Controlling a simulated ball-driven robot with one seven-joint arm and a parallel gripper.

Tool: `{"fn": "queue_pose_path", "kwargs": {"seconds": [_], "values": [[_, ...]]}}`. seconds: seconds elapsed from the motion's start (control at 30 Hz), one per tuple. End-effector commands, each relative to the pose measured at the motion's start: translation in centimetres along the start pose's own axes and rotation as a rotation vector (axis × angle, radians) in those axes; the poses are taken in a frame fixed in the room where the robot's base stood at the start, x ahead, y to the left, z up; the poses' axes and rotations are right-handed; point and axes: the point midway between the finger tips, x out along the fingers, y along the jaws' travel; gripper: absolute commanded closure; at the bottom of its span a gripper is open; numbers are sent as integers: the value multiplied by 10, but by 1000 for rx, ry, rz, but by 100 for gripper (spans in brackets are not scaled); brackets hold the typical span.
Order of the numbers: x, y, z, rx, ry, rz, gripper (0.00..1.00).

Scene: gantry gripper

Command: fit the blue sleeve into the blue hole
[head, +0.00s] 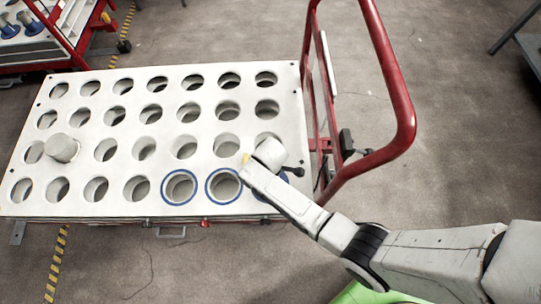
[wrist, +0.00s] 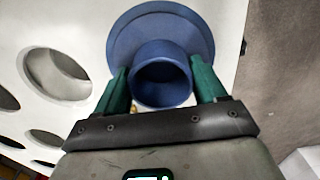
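The blue sleeve (wrist: 161,86), a tube with a wide round flange, shows in the wrist view with its open end towards the camera. My gripper (wrist: 158,70) has its two green fingers on either side of the tube, seemingly closed against it. The flange lies beyond the fingertips, over the white panel; whether it touches cannot be told. In the head view, blue-ringed holes (head: 180,187) (head: 224,186) lie in the front row of the white panel (head: 160,211). My arm covers most of a further blue ring at the right end. The sleeve is not clearly visible there.
The panel has several rows of plain holes. A pale cylinder (head: 62,148) stands at its left side. A red rail (head: 385,75) rises on the right. Another rack (head: 30,48) with blue parts stands at the upper left. The floor in front is clear.

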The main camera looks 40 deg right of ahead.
Motion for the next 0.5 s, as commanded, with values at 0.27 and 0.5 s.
{"fn": "queue_pose_path", "kwargs": {"seconds": [0.27,0.5], "values": [[0,0,0,0,0,0,3],[0,0,0,0,0,-1,0]]}}
